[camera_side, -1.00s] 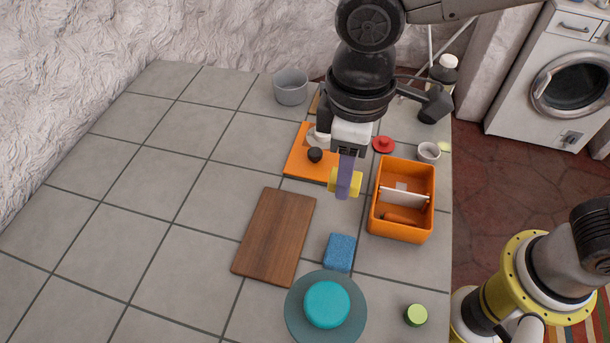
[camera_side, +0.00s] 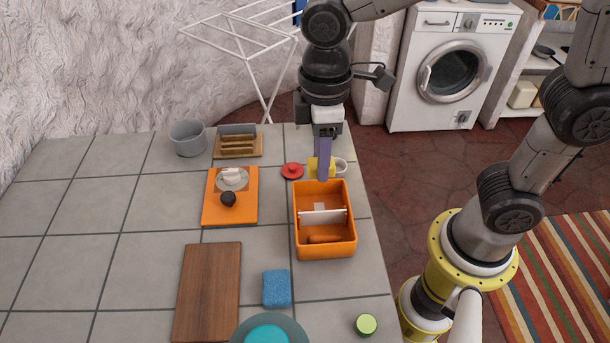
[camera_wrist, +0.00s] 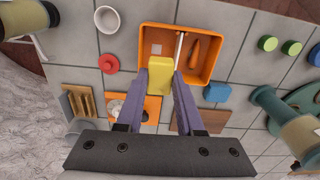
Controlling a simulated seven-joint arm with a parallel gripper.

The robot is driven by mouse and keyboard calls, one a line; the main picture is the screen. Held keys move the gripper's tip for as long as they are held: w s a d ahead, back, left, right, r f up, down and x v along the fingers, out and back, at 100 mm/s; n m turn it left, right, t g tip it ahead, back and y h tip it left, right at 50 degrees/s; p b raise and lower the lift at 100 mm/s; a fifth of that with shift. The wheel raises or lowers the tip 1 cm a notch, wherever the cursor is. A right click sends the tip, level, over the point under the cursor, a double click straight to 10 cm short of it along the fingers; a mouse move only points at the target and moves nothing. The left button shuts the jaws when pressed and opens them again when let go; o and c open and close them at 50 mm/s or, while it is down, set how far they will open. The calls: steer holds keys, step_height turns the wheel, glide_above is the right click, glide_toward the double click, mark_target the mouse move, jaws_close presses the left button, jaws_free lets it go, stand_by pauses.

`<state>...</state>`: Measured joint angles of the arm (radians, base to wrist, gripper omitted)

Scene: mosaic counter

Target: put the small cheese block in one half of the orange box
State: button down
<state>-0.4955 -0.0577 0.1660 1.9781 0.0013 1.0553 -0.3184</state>
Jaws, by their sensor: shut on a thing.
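My gripper (camera_side: 322,171) is shut on the yellow cheese block (camera_side: 312,168), held up by the far side of the orange box (camera_side: 352,239). In the wrist view the block (camera_wrist: 160,71) sits between the purple fingers and overlaps the edge of the box (camera_wrist: 205,28); its exact height is unclear. A white divider (camera_side: 323,217) splits the box into two halves. The near half holds an orange sausage- or carrot-like thing (camera_side: 325,239). The far half, on the block's side, shows a small pale square (camera_wrist: 156,49) on its floor.
A red lidded thing (camera_side: 292,170) and a white cup (camera_side: 340,165) stand close to the block. An orange board (camera_side: 212,213) with a dark round thing lies left. A blue sponge (camera_side: 277,288), brown board (camera_side: 208,290) and green round thing (camera_side: 366,324) are nearer. The left counter is clear.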

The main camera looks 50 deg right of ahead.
steer(key=shift+w+d+f, duration=0.1)
steer(key=shift+w+d, duration=0.1)
steer(key=shift+d, duration=0.15)
steer(key=shift+f, duration=2.65)
steer(key=shift+f, duration=0.2)
steer(key=shift+c, duration=2.3)
jaws_free()
steer(key=shift+r, duration=3.55)
